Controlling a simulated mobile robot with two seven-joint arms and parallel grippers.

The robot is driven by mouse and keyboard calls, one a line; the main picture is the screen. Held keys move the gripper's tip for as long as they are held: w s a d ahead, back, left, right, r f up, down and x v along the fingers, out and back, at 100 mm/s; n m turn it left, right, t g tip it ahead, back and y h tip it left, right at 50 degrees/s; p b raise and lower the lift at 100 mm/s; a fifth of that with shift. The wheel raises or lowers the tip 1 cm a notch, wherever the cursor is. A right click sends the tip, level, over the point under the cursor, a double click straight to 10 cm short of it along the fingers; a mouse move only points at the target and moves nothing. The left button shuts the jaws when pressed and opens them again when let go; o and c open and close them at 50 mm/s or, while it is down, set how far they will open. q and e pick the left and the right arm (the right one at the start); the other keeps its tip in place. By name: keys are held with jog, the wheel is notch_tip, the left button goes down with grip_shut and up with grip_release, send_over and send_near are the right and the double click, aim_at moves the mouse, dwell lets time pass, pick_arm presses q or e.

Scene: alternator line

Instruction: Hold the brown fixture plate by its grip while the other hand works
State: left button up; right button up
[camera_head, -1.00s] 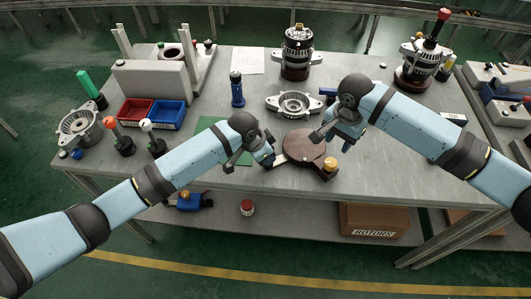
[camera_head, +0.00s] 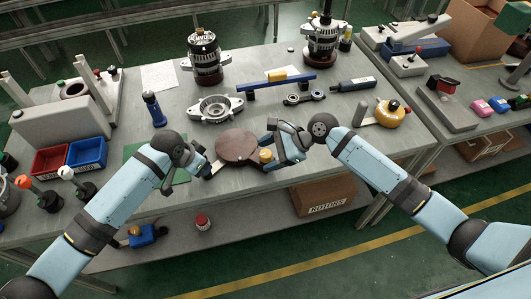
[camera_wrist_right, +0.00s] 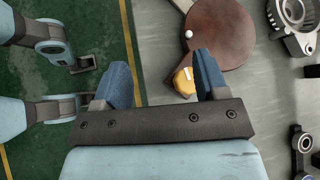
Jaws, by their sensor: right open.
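The round brown fixture plate (camera_head: 238,146) lies near the front edge of the grey table. It also shows in the right wrist view (camera_wrist_right: 222,32). A yellow knob (camera_head: 266,156) stands at its right side. A grey flat bar sticks out at its left, by my left gripper (camera_head: 204,165). I cannot tell whether the left fingers hold that bar. My right gripper (camera_head: 279,147) is open just right of the plate. In the right wrist view the yellow knob (camera_wrist_right: 184,82) shows between the blue fingers, nearer the right one, with no clear contact.
Behind the plate lie a metal alternator housing (camera_head: 216,108) and a blue bar (camera_head: 277,85). A blue bin (camera_head: 87,153) and red bin (camera_head: 50,161) stand at left. A yellow round tool (camera_head: 393,112) lies at right.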

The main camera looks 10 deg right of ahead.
aim_at(268, 154)
jog(key=s+d+f+m+t+y, duration=0.1)
jog(key=d+f+m+t, duration=0.1)
jog(key=d+m+t, duration=0.5)
jog(key=shift+m+g, duration=0.4)
jog(key=shift+g, duration=0.4)
jog(key=x, duration=0.9)
jog(key=shift+w+d+f, duration=0.1)
jog(key=shift+w+f, duration=0.4)
jog(key=shift+w, duration=0.05)
jog(key=c, duration=0.9)
